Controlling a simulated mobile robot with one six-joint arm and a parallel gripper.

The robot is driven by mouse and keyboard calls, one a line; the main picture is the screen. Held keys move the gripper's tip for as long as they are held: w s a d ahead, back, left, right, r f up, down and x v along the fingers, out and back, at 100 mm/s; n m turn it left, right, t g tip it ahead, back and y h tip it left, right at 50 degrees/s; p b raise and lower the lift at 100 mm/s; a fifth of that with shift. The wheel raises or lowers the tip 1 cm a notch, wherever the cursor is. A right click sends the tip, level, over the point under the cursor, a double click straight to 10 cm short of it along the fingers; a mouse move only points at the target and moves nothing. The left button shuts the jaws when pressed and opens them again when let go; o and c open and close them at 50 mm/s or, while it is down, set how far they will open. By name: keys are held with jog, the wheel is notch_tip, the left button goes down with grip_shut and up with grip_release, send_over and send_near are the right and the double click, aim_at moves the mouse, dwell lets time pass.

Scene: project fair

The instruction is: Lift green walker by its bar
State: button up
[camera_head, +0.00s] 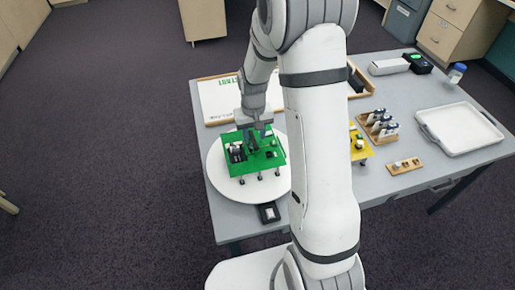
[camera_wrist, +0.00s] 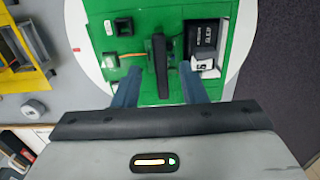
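The green walker (camera_head: 262,165), a flat green board on short legs with black parts on top, stands on a white round disc (camera_head: 218,178) at the table's left front. In the wrist view the green board (camera_wrist: 140,22) carries an upright dark bar (camera_wrist: 160,60) near its middle, with a black battery-like box (camera_wrist: 204,36) to the right. My gripper (camera_head: 254,136) is over the board; in the wrist view its two fingers (camera_wrist: 160,84) are apart, one on each side of the bar. A gap shows on both sides. How far down the fingers reach is hard to tell.
A white board (camera_head: 215,97) marked START lies behind. To the right are a yellow walker (camera_head: 361,149), partly hidden by my arm, a wooden rack (camera_head: 378,125), a small wooden block (camera_head: 404,167) and a white tray (camera_head: 462,128). A small black box (camera_head: 268,212) sits by the front edge.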

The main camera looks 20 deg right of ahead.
aim_at(253, 139)
jog(key=shift+w+a+f, duration=0.1)
jog(key=shift+f, duration=1.4)
grip_shut()
